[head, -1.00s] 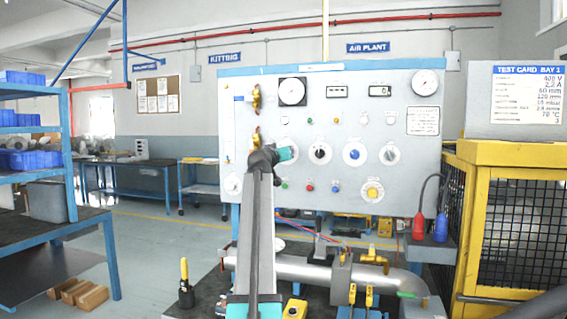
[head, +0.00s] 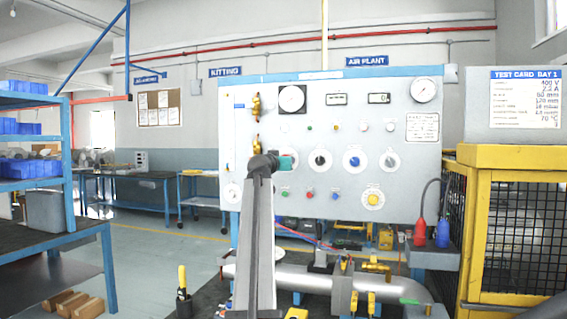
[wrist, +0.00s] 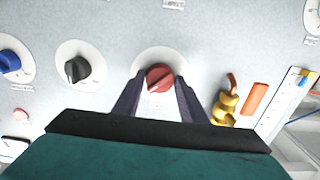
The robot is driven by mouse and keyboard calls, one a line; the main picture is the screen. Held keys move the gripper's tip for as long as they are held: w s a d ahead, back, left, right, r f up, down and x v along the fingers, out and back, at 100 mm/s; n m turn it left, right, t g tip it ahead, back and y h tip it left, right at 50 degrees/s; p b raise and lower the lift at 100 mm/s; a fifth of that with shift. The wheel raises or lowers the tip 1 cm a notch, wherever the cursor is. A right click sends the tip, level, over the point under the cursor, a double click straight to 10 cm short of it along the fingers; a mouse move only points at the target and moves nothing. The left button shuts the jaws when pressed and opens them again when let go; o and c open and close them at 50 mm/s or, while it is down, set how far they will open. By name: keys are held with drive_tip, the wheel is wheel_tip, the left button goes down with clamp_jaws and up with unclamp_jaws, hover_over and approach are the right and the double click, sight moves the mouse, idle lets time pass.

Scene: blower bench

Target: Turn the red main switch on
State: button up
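The red main switch (wrist: 159,77) is a round red knob on a white dial plate on the grey panel. In the wrist view its grip bar lies at a slant. My gripper (wrist: 159,80) is at the panel, with one dark finger on each side of the red knob. The fingers look open around it, with narrow gaps; contact cannot be told. In the head view my gripper (head: 287,162) shows only as a teal end, and my arm hides the red switch.
A black knob (wrist: 77,69) and a blue knob (wrist: 8,61) sit left of the switch in the wrist view. A yellow valve (wrist: 226,105) is close on the right. A yellow mesh cage (head: 520,230) stands right of the panel (head: 400,195).

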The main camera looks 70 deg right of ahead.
drive_tip(key=shift+o, duration=1.4)
drive_tip(key=shift+a, duration=0.15)
drive_tip(key=a, duration=1.3)
drive_tip(key=shift+s+a+p, duration=0.25)
drive_tip(key=shift+s+p, duration=0.05)
drive_tip(key=shift+s, duration=0.1)
